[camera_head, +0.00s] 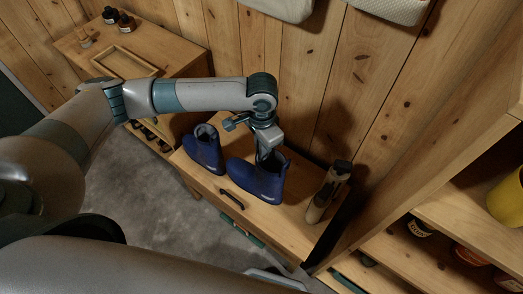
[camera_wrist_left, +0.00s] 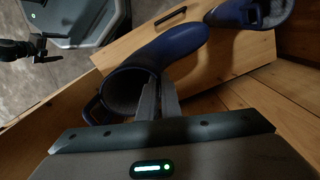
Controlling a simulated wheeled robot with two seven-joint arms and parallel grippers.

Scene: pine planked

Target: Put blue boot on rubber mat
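Two dark blue boots stand on a wooden bench. The left boot (camera_head: 203,151) stands apart from the right boot (camera_head: 257,181). My left gripper (camera_head: 267,150) is at the open top of the right boot. In the left wrist view its fingers (camera_wrist_left: 158,99) are close together with the rim of that blue boot (camera_wrist_left: 176,45) between them; the fingertips are partly hidden. The other boot (camera_wrist_left: 240,14) shows at the top of that view. The boot in my gripper looks upright, at or near the bench top. I cannot make out a rubber mat.
The bench (camera_head: 292,222) has a dark handle (camera_head: 231,199). A tan item with a dark top (camera_head: 328,190) stands right of the boots. A cabinet with bottles and a wooden tray (camera_head: 124,63) is at back left. Shelves are at right; a plank wall is behind. Grey floor lies in front.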

